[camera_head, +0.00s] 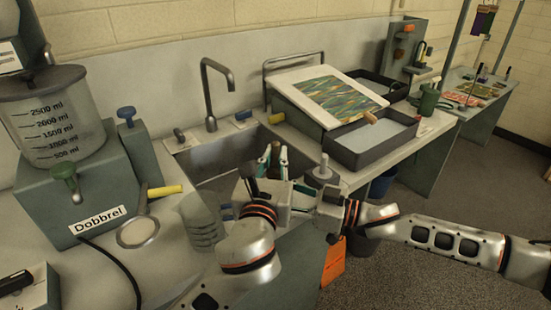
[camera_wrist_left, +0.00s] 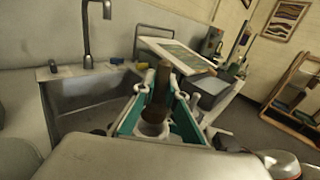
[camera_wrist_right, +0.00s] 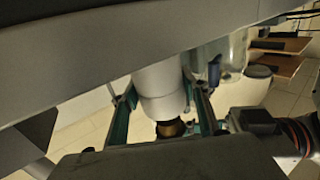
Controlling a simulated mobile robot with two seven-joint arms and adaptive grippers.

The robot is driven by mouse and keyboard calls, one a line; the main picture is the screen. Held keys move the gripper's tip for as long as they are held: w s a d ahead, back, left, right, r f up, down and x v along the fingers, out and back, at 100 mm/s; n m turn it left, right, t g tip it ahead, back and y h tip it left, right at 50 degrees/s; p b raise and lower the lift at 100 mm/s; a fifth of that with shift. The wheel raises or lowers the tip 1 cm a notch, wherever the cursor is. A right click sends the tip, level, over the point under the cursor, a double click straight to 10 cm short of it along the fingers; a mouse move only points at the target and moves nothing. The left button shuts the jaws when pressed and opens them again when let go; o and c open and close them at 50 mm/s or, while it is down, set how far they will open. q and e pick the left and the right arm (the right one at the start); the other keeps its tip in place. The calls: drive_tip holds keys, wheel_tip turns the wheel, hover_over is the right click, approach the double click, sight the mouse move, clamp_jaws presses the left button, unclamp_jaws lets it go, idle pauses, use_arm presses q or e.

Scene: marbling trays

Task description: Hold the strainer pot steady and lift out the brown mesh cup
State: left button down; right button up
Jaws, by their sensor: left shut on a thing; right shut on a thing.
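In the left wrist view the brown mesh cup (camera_wrist_left: 161,88) stands upright between the teal fingers of my left gripper (camera_wrist_left: 160,80), which is shut on it. A pale part of the strainer pot (camera_wrist_left: 152,128) shows below it. In the right wrist view the white strainer pot (camera_wrist_right: 162,88) is between the fingers of my right gripper (camera_wrist_right: 160,92), which is shut on it; a brown end of the cup shows beside it. In the head view my left gripper (camera_head: 273,160) is over the sink's right side, close to the right one. The arms hide most of the pot there.
The sink (camera_head: 215,160) with its tall tap (camera_head: 210,85) lies behind the grippers. A black-rimmed tray (camera_head: 362,158) and a marbled sheet (camera_head: 325,100) on a sloped board stand to the right. A grey machine with a measuring jar (camera_head: 60,120) stands at the left.

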drive_tip(key=o, duration=1.3)
